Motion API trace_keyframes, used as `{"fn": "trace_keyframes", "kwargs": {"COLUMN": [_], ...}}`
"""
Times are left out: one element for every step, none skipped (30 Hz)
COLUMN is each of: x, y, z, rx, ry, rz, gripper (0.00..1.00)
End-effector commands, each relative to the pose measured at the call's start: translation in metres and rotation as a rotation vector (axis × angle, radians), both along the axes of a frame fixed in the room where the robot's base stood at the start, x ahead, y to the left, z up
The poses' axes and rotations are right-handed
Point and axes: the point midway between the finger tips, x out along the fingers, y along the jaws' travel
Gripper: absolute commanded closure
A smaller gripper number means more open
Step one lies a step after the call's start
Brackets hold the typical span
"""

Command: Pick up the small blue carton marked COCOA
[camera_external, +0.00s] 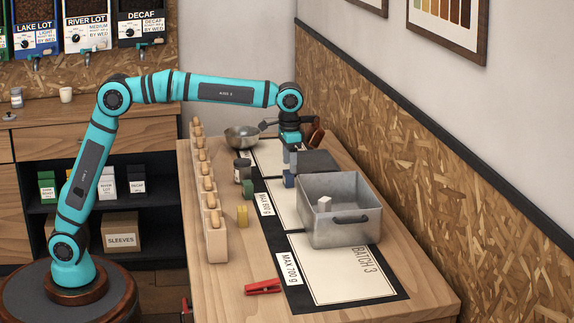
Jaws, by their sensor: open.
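A small blue carton (289,181) stands on the table directly below my gripper, near the left wall of the metal bin. Any marking on it is too small to read. My gripper (290,171) points straight down, open, with its fingertips at or just above the carton's top. I cannot tell whether they touch it or reach around it.
A grey metal bin (345,231) with a white block (324,203) inside stands close on the right. A red clip (262,287) lies in front.

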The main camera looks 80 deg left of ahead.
Motion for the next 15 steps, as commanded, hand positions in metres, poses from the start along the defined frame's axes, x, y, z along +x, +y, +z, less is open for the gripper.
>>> {"fn": "trace_keyframes", "kwargs": {"x": [-0.001,-0.002,-0.003,-0.004,-0.005,-0.004,-0.004,-0.004,-0.004,-0.004,-0.004,-0.004,-0.004,-0.004,-0.004], "y": [0.0,-0.001,-0.001,-0.001,-0.001,-0.001,-0.001,-0.001,-0.001,-0.001,-0.001,-0.001,-0.001,-0.001,-0.001], "z": [-0.006,-0.009,-0.015,-0.02,-0.024,-0.03,-0.034,-0.037,-0.04,-0.042,-0.043,-0.044,-0.044,-0.044,-0.044], "rx": [0.0,0.0,0.001,0.001,0.0,0.001,0.001,0.0,0.0,0.0,0.0,0.0,0.0,0.0,0.0], "ry": [0.002,0.002,0.003,0.002,0.002,0.003,0.003,0.002,0.001,0.001,0.001,0.0,0.0,0.0,0.0], "rz": [0.0,0.0,0.0,0.0,0.0,0.0,0.0,0.0,0.0,0.0,0.0,0.0,0.0,0.0,0.0], "gripper": [0.36,0.36,0.36,0.36,0.36,0.36,0.36,0.36,0.36,0.36,0.36,0.36,0.36,0.36,0.36]}}
